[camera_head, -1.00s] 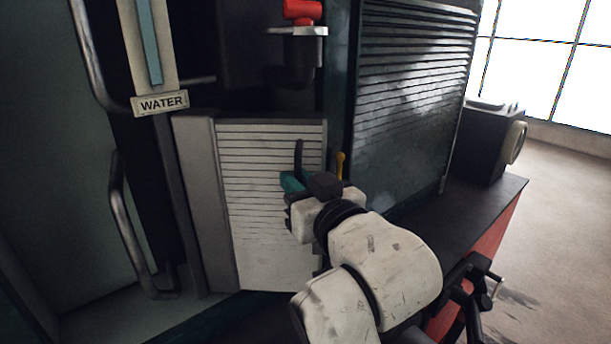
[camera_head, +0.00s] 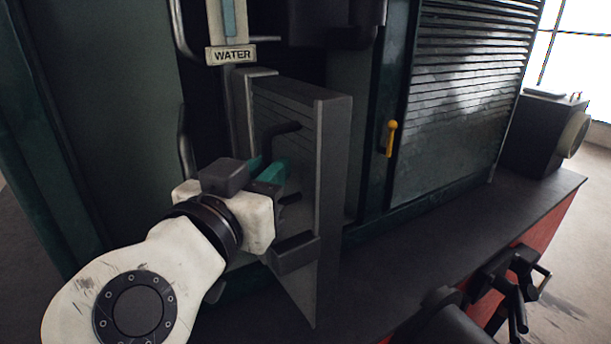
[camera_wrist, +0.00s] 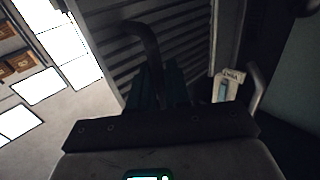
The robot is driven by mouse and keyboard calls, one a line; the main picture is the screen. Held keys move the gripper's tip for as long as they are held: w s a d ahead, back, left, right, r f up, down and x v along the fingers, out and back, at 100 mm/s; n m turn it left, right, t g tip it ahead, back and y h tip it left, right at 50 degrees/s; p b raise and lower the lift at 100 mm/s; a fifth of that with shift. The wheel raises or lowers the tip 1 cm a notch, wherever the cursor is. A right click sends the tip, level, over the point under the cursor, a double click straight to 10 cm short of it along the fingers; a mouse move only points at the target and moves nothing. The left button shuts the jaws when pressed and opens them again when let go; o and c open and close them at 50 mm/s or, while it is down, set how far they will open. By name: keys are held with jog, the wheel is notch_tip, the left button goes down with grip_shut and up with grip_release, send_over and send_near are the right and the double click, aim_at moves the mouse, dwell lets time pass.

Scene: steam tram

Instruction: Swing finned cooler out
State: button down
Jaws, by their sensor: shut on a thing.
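The finned cooler (camera_head: 331,180) is a grey slatted panel hinged at its left side. It stands swung outward from the dark opening, its right edge towards me. It carries a dark bent handle (camera_head: 283,130) on its slatted face. My gripper (camera_head: 270,172), with teal fingers, is shut on this handle. In the wrist view the handle (camera_wrist: 141,38) runs down between the teal fingers, with the cooler's slats (camera_wrist: 185,45) behind. The fingertips' exact contact is partly hidden by my gripper's body.
A louvred dark green door (camera_head: 465,100) with a yellow handle (camera_head: 391,138) stands right of the opening. A WATER gauge (camera_head: 230,55) and metal pipes are above left. A dark ledge (camera_head: 440,240) runs in front, with a dark box (camera_head: 540,130) at its far end.

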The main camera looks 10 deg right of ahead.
jog(key=shift+s+a+b, duration=0.2)
jog(key=shift+a+b, duration=0.6)
jog(key=shift+a, duration=1.85)
jog(key=c, duration=1.3)
grip_release()
jog(key=shift+f, duration=0.1)
jog(key=b+v, duration=0.2)
jog(key=v, duration=0.8)
jog(key=shift+s, duration=0.35)
jog(key=shift+a, duration=0.15)
